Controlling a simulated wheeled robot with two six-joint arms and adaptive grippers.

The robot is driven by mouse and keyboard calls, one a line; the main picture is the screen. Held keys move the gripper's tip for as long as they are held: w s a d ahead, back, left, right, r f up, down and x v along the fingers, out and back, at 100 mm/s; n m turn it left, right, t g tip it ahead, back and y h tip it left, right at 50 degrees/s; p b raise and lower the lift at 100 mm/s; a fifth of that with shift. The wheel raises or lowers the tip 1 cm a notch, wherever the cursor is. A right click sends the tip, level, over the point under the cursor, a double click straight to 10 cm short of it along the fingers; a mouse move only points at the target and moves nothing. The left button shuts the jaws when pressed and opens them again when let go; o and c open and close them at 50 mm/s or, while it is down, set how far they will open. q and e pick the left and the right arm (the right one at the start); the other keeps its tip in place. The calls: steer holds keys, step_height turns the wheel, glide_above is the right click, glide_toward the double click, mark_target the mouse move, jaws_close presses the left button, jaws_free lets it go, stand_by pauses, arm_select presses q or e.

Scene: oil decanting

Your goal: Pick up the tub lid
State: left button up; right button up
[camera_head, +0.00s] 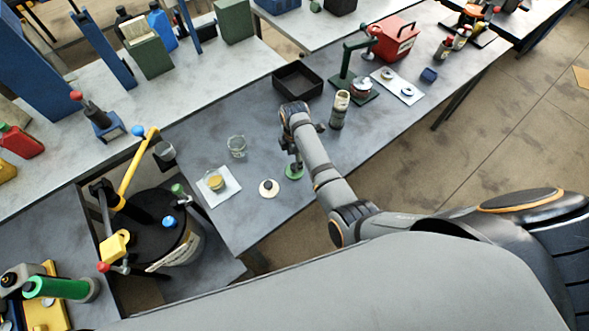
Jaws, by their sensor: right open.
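My right gripper (295,164) points down over the grey table, with its fingers at or just above a small round green disc (294,173). The gripper is open, and its fingers partly hide the disc. A round cream-white disc (268,188) with a small mark at its centre lies flat to the left of the gripper. A small tub with yellowish contents (216,182) stands on a white square pad (229,191) further left. I cannot tell for sure which of the two discs is the tub lid. My left gripper is not in view.
A clear glass jar (237,147) stands behind the discs. A dark bottle (339,110), a black tray (298,80) and a green press stand (347,75) are further back. A black drum (160,220) stands at left. The table's front right edge is clear.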

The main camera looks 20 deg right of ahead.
mark_target(294, 166)
steer(key=shift+f, duration=0.3)
steer(key=f+b, duration=0.2)
steer(key=f, duration=0.1)
steer(key=f+b, duration=0.1)
steer(key=shift+s+a+f, duration=0.15)
steer(key=shift+s+f, duration=0.1)
steer(key=shift+f, duration=0.05)
steer(key=shift+f+b, duration=0.15)
steer(key=shift+b, duration=0.3)
steer(key=shift+w, duration=0.1)
steer(key=shift+r, duration=0.2)
steer(key=c, duration=1)
